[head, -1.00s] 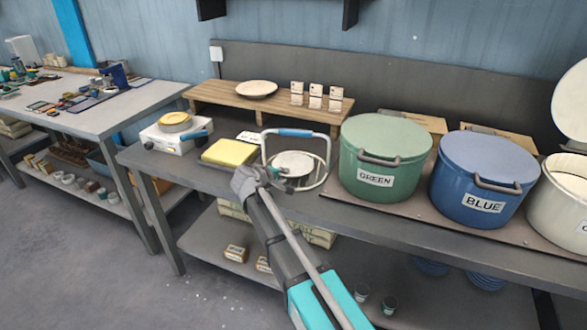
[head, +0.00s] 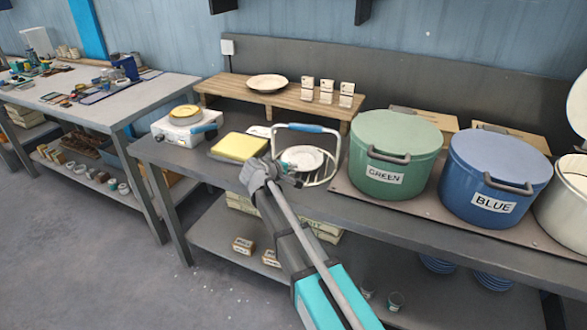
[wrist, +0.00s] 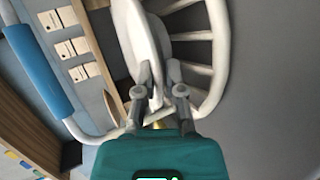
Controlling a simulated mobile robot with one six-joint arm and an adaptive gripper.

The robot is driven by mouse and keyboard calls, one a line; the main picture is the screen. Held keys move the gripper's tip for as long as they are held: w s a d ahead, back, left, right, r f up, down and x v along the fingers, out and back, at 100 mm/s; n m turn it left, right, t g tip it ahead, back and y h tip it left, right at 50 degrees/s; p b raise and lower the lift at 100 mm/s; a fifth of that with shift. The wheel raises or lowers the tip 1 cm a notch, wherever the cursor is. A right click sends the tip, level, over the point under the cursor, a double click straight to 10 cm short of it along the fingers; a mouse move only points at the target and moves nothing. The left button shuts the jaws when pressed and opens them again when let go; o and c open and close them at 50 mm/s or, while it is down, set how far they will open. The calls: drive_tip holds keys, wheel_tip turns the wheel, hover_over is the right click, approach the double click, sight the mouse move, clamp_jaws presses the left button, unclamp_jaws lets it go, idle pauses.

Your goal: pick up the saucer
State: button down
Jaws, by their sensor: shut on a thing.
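The white saucer (head: 302,157) is at the wire rack (head: 334,172), which has white bars and a blue-topped handle (head: 305,128). In the wrist view the saucer (wrist: 140,38) appears nearly edge-on, with its rim between my fingertips. My gripper (head: 288,174) is shut on that rim at the front of the rack; its fingers also show in the wrist view (wrist: 160,85). Rack bars (wrist: 195,68) lie close beside and behind the saucer. I cannot tell whether the saucer still touches the rack.
A green pot (head: 395,155) and a blue pot (head: 493,180) stand right of the rack. A yellow block (head: 239,147) lies to its left. Behind is a wooden riser (head: 240,92) with a plate (head: 267,83) and small cards (head: 326,90). Floor in front is open.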

drive_tip(key=shift+r+p, duration=1.3)
drive_tip(key=shift+r, duration=0.15)
drive_tip(key=s+r+p, duration=0.9)
drive_tip(key=s, duration=0.5)
drive_tip(key=shift+r+p, duration=0.35)
drive_tip(key=shift+r, duration=0.25)
drive_tip(key=shift+s, duration=0.1)
